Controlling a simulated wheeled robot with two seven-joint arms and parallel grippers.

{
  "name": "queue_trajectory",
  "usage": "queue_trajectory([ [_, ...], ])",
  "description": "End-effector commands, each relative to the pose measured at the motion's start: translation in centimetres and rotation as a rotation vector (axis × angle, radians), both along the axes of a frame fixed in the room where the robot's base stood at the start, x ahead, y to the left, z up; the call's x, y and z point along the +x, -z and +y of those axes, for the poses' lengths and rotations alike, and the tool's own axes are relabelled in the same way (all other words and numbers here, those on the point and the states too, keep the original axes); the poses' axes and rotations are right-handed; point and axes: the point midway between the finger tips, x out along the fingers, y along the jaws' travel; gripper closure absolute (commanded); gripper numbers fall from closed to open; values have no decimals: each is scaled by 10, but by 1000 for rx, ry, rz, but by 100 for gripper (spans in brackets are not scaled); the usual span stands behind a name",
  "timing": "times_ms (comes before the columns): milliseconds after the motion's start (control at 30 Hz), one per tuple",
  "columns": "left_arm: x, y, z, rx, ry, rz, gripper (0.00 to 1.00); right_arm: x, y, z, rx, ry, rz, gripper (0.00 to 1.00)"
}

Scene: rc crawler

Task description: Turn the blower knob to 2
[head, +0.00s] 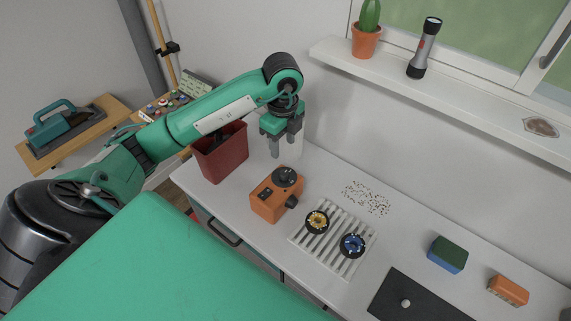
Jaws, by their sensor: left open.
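An orange box-shaped device (264,207), which looks like the blower, stands on the white worktop in the middle of the head view. A round black part (287,176) sits on its top. A small dark knob (292,202) sticks out of its right-hand face, and a dark switch-like patch (265,194) is on the front. The knob's setting and any numbers are too small to read. My left gripper (284,148) is open and empty, fingers down, above and behind the device, apart from it. My right gripper is not in view.
A dark red bin (222,152) stands left of the device, close to my left arm. A white slatted rack (308,242) with two small wheel-like parts lies to the right. A green-and-blue block (447,254), an orange block (508,290) and a dark mat (390,303) lie further right.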

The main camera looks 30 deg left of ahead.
Motion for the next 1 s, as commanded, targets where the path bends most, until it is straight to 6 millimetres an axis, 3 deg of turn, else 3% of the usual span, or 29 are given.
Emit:
queue_trajectory([
  [67,-1,14,0,-2,0,6,53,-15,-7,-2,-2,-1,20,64],
  [167,-1,36,0,-2,1,6,53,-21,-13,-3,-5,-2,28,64],
  [500,0,98,-1,-3,2,3,53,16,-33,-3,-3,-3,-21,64],
  [700,0,112,-1,-4,3,0,53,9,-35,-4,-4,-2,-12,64],
  [967,0,114,-1,-3,4,-1,53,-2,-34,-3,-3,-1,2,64],
  [1000,0,114,-1,-3,4,-1,57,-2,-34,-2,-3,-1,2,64],
])
